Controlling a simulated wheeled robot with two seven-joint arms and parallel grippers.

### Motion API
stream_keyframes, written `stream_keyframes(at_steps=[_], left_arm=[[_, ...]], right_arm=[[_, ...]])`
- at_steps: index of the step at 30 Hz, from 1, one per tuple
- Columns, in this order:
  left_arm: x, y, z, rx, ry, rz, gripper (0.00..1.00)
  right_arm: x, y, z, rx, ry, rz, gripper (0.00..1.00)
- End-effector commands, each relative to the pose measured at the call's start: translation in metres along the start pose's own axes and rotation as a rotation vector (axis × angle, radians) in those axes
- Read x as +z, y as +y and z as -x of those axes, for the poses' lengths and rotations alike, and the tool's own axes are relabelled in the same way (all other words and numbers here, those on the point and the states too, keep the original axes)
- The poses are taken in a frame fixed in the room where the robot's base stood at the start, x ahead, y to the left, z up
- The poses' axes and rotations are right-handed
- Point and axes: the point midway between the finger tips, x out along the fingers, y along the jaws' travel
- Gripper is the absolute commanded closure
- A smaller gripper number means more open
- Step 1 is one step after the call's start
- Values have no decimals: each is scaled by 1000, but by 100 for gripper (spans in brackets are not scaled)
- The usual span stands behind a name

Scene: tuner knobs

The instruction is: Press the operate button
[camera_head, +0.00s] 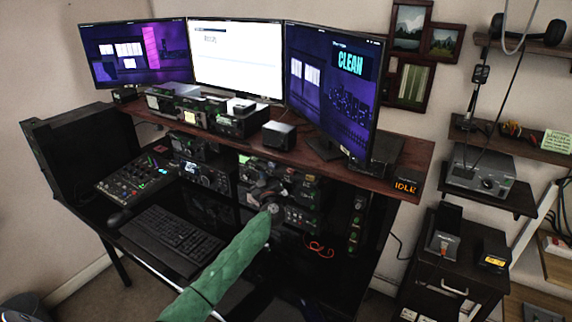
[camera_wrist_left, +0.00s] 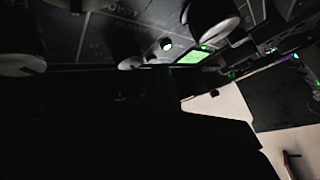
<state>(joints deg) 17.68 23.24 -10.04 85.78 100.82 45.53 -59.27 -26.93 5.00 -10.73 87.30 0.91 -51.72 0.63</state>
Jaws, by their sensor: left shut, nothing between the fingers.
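My left arm in its green sleeve (camera_head: 222,266) reaches up from the bottom of the head view. My left gripper (camera_head: 272,208) is at its tip, small and partly hidden, in front of the radio units (camera_head: 280,180) under the shelf. It is shut and empty. In the left wrist view a dark panel carries pale-rimmed knobs (camera_wrist_left: 215,22), a small round lit button (camera_wrist_left: 166,44) and a small green screen (camera_wrist_left: 194,57). I cannot read which control is the operate button. The gripper's fingers are lost in dark shadow there, so contact cannot be told. My right gripper is not in view.
A keyboard (camera_head: 170,237) and a mixer panel (camera_head: 138,182) lie on the desk left of my arm. Three monitors (camera_head: 238,58) stand on the wooden shelf above. An orange IDLE sign (camera_head: 405,187) is at the shelf's right end. An orange cable (camera_head: 318,248) lies right of my gripper.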

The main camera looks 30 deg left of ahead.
Motion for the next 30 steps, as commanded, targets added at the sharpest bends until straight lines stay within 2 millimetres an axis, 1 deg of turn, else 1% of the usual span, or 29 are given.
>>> stream_keyframes(at_steps=[1, 5, 17, 30], left_arm=[[-3, 0, 1, 0, -1, 0, 100], [-5, -2, 3, -1, -1, 1, 100], [-6, -4, 6, 0, 0, 0, 100], [-24, -21, 29, 0, -1, -1, 100]], right_arm=[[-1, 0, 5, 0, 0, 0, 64], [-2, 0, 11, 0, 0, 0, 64], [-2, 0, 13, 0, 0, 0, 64], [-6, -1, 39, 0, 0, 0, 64]])
